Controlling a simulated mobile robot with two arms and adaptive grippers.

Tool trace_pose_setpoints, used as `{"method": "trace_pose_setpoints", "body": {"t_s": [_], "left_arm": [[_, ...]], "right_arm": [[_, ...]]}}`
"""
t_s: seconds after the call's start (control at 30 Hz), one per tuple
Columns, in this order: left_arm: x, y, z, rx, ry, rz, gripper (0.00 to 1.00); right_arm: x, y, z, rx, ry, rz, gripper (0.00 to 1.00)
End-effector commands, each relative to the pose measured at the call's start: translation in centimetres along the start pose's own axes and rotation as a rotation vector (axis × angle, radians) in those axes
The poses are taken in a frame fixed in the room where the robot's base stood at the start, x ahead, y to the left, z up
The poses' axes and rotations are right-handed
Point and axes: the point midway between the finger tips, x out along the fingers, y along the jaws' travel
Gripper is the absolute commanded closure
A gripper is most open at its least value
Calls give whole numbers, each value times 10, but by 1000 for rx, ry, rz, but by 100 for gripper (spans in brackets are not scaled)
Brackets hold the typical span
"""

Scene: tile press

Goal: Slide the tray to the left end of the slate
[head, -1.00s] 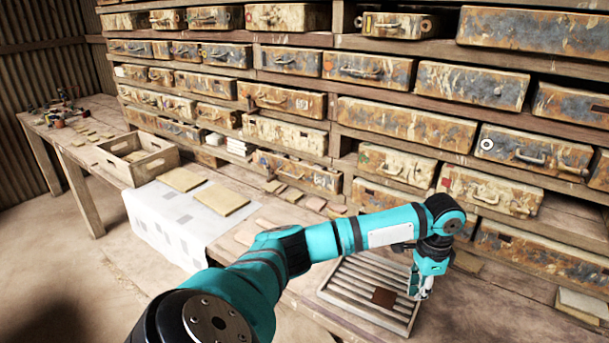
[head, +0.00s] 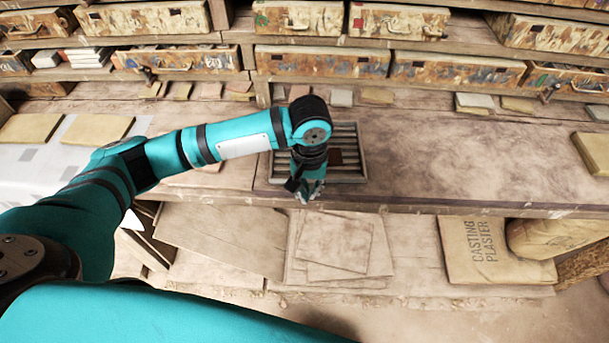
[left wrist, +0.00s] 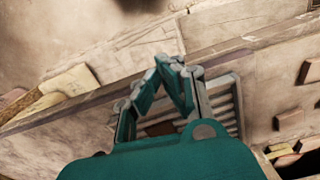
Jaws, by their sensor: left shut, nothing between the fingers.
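The tray (head: 345,176) is a shallow pale frame with parallel slats, flat on the wooden bench close to its front edge. A dark brown tile (head: 335,157) lies on its slats. My left gripper (head: 305,197) is shut and empty, pointing down at the front side of the tray, left of the tile in the picture. My arm hides the tray's left part. In the left wrist view the closed fingers (left wrist: 180,75) overlap the tray (left wrist: 225,95); I cannot tell whether they touch it. I cannot make out the slate as a separate piece. My right gripper is out of view.
The bench (head: 450,160) is clear right of the tray. Left stand a white-covered surface and tan slabs (head: 100,127). Small tiles (head: 377,96) line the back under shelves of worn cases (head: 455,72). Boards and a plaster sack (head: 490,252) lie below the front edge.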

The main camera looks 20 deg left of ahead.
Motion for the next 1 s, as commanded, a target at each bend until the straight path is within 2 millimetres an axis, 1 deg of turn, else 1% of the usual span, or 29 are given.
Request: {"method": "trace_pose_setpoints", "body": {"t_s": [0.03,0.1,0.23,0.27,0.3,0.4,0.5,0.63,0.93,1.0], "left_arm": [[11,-1,0,-3,-3,-4,100],[26,-1,1,-3,-4,-4,100],[52,-1,0,-1,-2,-3,100],[47,0,-9,-4,3,-1,100],[46,0,-16,-4,4,-1,100],[48,0,-28,-1,2,-2,100],[49,0,-36,-1,1,-1,100],[50,-1,-40,1,1,-1,100],[50,0,-41,0,1,-1,100],[49,0,-47,-3,1,-1,100]], "right_arm": [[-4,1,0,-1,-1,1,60],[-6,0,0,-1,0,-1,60],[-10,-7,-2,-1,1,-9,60],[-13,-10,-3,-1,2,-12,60],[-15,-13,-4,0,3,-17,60],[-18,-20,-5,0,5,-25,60],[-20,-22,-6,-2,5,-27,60],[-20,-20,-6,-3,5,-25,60],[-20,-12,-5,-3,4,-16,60],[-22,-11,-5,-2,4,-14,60]]}}
